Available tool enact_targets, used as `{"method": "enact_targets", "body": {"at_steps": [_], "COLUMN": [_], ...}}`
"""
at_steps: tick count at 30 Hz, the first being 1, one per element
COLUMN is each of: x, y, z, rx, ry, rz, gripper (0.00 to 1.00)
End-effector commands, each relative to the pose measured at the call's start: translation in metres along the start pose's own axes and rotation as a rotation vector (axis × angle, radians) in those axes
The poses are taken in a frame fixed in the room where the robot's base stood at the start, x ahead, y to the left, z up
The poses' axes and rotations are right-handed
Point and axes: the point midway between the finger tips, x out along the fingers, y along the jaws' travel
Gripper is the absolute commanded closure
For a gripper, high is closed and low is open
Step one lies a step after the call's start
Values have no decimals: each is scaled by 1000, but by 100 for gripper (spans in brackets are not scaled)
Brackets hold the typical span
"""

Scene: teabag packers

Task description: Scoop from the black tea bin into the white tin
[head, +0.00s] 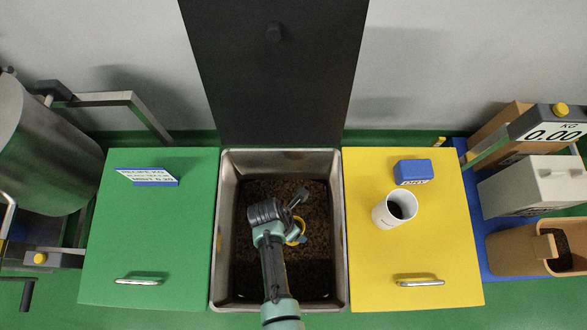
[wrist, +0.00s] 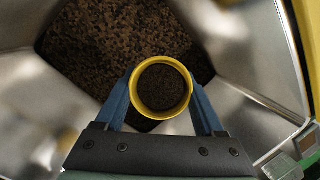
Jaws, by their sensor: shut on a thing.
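The open black tea bin (head: 216,220) is a steel-walled box with dark loose tea inside. My gripper (head: 300,212) is inside the bin's opening, over the tea. It is shut on a round yellow scoop (head: 301,239), whose rim also shows between the blue fingers in the wrist view (wrist: 136,88). Dark tea-like grains show inside the scoop's rim. How far the scoop is above the tea is hard to tell. The white tin (head: 388,215) stands upright on the yellow lid to the right, with its dark opening facing up. My gripper is apart from it.
The bin's black lid (head: 275,80) stands raised behind it. A green lid (head: 150,235) with a recipe sign (head: 148,176) is on the left, and a yellow lid (head: 420,255) with a blue labelled block (head: 412,170) on the right. A scale display (head: 552,130) and containers are far right.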

Motion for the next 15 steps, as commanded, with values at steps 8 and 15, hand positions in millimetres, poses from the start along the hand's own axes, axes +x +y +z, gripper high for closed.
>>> {"method": "enact_targets", "body": {"at_steps": [8, 15], "x": [-51, -88], "y": [-8, -13], "z": [10, 17], "rx": [0, 0], "ry": [0, 0], "rz": [0, 0], "gripper": [82, 82]}}
